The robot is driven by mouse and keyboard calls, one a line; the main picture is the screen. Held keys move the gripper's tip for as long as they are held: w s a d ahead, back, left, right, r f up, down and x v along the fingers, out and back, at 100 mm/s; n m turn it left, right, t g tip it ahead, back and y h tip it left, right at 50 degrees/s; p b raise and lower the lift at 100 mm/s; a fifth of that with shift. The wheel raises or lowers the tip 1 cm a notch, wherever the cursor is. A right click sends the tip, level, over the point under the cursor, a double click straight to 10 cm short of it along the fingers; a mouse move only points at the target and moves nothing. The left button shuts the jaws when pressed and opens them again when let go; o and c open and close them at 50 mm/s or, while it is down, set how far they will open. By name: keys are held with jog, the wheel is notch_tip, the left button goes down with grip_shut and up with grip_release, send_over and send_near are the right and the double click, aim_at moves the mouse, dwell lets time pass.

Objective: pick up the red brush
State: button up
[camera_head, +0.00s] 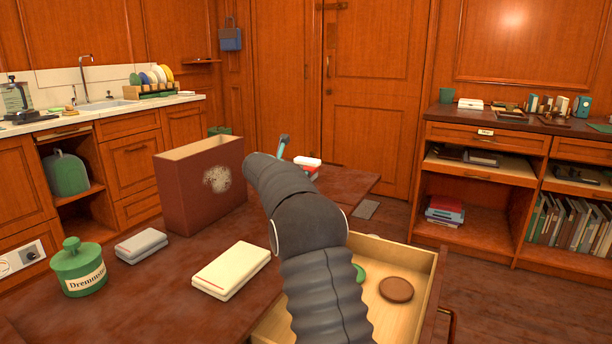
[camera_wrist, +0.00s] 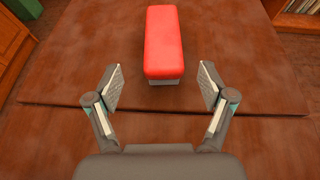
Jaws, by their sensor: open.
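The red brush (camera_wrist: 163,42) lies on the dark red-brown table (camera_wrist: 60,130), its long side pointing away from my gripper. It has a red top and a pale lower part. In the head view, the brush (camera_head: 308,163) shows near the table's far edge, partly hidden by my arm. My gripper (camera_wrist: 162,72) is open and empty. In the wrist view, the brush's near end appears between the fingertips, with a gap on each side. The height between fingers and brush is hard to tell. In the head view my arm hides most of the gripper.
A brown box (camera_head: 200,190) stands left of my arm. A cream book (camera_head: 232,268), a grey case (camera_head: 141,245) and a green jar (camera_head: 79,268) are on the table's near left. An open drawer (camera_head: 425,285) sticks out at right, holding a brown disc (camera_head: 396,290).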

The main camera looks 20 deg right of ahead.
jog(key=x, duration=0.5)
jog(key=shift+s+d+r+p, duration=0.1)
jog(key=shift+s+p, duration=0.05)
jog(key=shift+p, duration=0.25)
jog(key=c, duration=1.3)
jog(key=shift+r, duration=0.1)
